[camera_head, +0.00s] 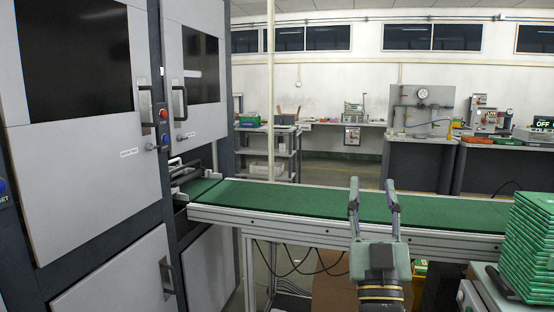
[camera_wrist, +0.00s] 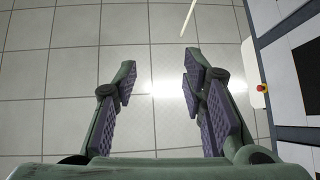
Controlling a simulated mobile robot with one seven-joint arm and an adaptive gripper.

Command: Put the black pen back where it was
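No black pen can be made out in either view. My gripper (camera_head: 373,184) stands upright in front of the green-topped conveyor in the head view, with its two fingers apart. In the wrist view my gripper (camera_wrist: 159,78) is open, with nothing between its finger pads.
The green conveyor (camera_head: 280,196) runs across from the tall grey machine (camera_head: 85,180) at left. A stack of green boards (camera_head: 527,245) stands at right. Workbenches (camera_head: 415,165) line the back. A red button (camera_wrist: 261,88) shows on equipment in the wrist view.

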